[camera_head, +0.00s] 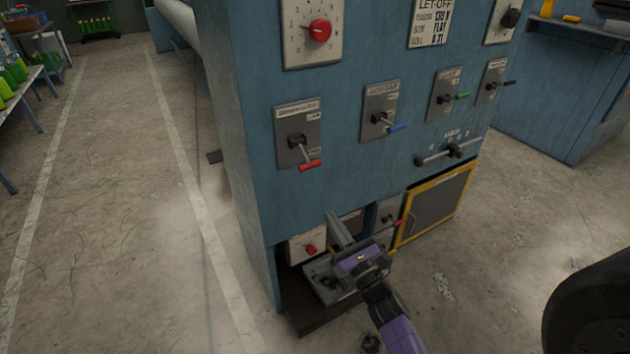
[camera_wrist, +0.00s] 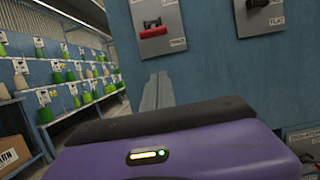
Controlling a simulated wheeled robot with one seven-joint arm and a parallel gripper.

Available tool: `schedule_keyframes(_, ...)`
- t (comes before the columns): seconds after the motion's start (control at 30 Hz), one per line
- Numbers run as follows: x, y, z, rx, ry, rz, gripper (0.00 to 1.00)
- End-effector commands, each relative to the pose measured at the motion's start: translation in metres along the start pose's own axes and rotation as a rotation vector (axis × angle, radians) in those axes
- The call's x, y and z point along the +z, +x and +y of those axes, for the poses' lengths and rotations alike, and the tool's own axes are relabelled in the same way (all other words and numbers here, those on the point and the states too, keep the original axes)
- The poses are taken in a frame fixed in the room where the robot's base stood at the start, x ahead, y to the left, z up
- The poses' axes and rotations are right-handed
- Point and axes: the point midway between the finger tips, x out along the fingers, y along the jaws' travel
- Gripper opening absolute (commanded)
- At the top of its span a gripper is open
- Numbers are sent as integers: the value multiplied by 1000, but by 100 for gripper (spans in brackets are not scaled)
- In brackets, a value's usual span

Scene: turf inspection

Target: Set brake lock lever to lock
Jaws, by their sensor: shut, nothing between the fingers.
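On the blue cabinet (camera_head: 330,110), a grey plate (camera_head: 288,120) carries a lever with a red grip (camera_head: 310,166). Its stem points out and down from the pivot. The label is too blurred to read, so I cannot confirm it is the brake lock. A red-gripped lever also shows near the top of the wrist view (camera_wrist: 152,24). Another red-gripped lever (camera_head: 398,223) sits low on the panel. My gripper (camera_head: 331,217) is shut and empty, in front of the lower panel, below the upper red-gripped lever and apart from it. Its closed fingers show in the wrist view (camera_wrist: 158,92).
To the right are levers with blue (camera_head: 397,127), green (camera_head: 461,96) and black grips, and a horizontal bar handle (camera_head: 450,152). A red knob dial (camera_head: 320,30) is above. A yellow-framed door (camera_head: 437,203) is low right. Open floor (camera_head: 120,180) lies left.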

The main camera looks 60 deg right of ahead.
Motion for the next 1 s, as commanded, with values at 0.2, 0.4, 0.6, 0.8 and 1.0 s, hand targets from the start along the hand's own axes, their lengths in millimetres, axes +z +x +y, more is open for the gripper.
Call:
schedule_keyframes(0.2, 0, 2, 0, 0, 2, 0, 0)
schedule_keyframes(0.4, 2, 23, 0, 1, 2, -3, 0)
schedule_keyframes(0.6, 2, 62, 0, 0, 2, -2, 0)
schedule_keyframes(0.8, 2, 100, -1, 0, 2, -2, 0)
schedule_keyframes(1.0, 29, 108, 0, 0, 2, 0, 0)
